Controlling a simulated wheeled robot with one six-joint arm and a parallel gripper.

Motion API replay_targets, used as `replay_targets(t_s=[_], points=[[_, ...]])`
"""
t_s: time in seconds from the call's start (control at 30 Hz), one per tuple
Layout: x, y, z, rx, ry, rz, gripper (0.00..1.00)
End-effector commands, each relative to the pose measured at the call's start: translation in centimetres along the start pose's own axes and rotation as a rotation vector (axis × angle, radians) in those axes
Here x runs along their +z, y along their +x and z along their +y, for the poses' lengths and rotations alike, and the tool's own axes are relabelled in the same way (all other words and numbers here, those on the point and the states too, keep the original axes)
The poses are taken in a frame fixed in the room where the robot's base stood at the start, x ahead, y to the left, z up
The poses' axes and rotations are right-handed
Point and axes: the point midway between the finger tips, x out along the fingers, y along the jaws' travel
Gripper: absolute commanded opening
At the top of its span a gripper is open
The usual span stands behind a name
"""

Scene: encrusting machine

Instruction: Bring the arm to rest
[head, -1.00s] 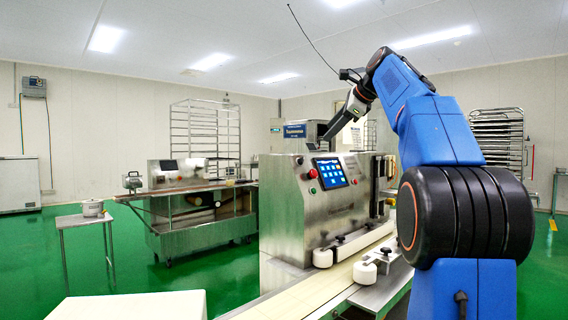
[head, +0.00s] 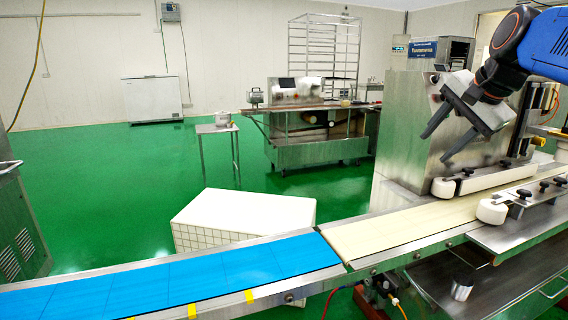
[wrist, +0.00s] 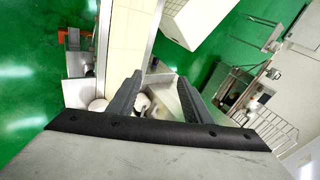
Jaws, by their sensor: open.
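My gripper (head: 447,134) is at the upper right of the head view, in front of the steel encrusting machine (head: 405,122) and above the cream conveyor belt (head: 400,228). Its two dark fingers are spread apart with nothing between them. The fingers also show in the wrist view (wrist: 163,98), pointing down past the machine's edge with the belt beyond them. My blue arm comes in from the right edge of the head view. Part of the machine is hidden behind my gripper and arm.
A blue belt (head: 200,280) continues to the left of the cream belt. A white box (head: 245,215) stands behind the belts. White rollers (head: 492,211) stand on the cream belt's edge. A small table (head: 218,128) and another machine (head: 310,120) are farther back. Green floor at left is clear.

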Motion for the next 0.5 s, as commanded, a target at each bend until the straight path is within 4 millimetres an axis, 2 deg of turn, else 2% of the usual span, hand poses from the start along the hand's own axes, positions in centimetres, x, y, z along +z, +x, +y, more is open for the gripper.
replay_targets(t_s=[0.03, 0.2, 0.4, 0.5], points=[[2.3, 0.8, 2.2, 0.021, -0.081, -0.008, 0.45], [8.2, 3.9, 9.7, 0.088, -0.37, -0.032, 0.45], [14.4, 7.7, 19.6, 0.156, -0.722, -0.076, 0.45], [16.8, 9.3, 24.1, 0.182, -0.88, -0.099, 0.45]])
